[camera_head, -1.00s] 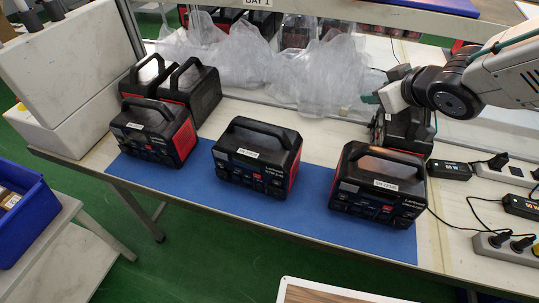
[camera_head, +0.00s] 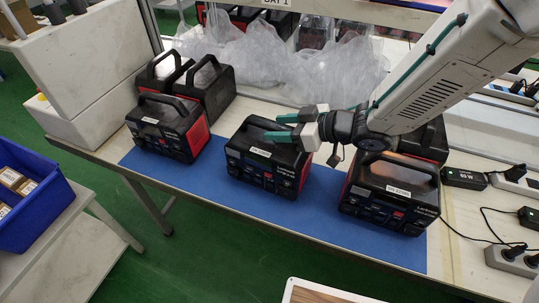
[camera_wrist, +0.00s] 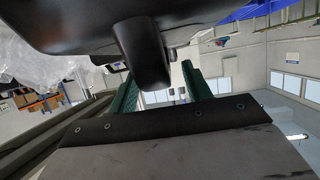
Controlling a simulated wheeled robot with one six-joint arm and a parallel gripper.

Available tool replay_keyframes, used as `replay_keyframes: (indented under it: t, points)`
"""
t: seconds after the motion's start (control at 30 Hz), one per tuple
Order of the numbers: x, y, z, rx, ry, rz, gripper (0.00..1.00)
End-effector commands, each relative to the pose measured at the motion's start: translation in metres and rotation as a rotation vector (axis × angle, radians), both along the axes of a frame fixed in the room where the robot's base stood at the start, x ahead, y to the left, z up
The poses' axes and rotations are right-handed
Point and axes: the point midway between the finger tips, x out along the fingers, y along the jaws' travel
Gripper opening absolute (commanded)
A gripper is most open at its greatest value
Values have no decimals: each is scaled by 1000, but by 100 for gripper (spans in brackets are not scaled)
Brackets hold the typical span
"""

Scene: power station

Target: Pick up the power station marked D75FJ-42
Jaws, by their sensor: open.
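Three black and red power stations stand in a row on the blue mat (camera_head: 220,182): the left station (camera_head: 165,130), the middle station (camera_head: 262,170) and the right station (camera_head: 390,200). Each has a white label on its front edge, too small to read surely. My gripper (camera_head: 282,127) is open, its green fingers pointing left at the middle station's top handle. In the wrist view a dark handle (camera_wrist: 143,52) shows between the two green fingers of the gripper (camera_wrist: 158,85). No firm grip shows. My arm partly hides the right station's back.
Two more black power stations (camera_head: 208,92) stand behind the left one. Clear plastic bags (camera_head: 270,65) lie behind the row. Power strips and adapters (camera_head: 465,178) with cables lie at the right. A blue crate (camera_head: 28,215) stands at the left.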

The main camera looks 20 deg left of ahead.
Motion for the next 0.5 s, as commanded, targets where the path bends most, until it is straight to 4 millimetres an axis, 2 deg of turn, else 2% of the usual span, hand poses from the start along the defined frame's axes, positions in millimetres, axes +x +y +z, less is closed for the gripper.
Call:
replay_keyframes:
  t: [0.1, 0.37, 0.47, 0.5]
  points:
    - [1, 12, -5, -1, 1, 1, 49]
    - [2, 14, -6, 0, -1, -2, 49]
    - [2, 14, -6, 0, -1, -2, 24]
    - [2, 14, -6, 0, -1, -2, 13]
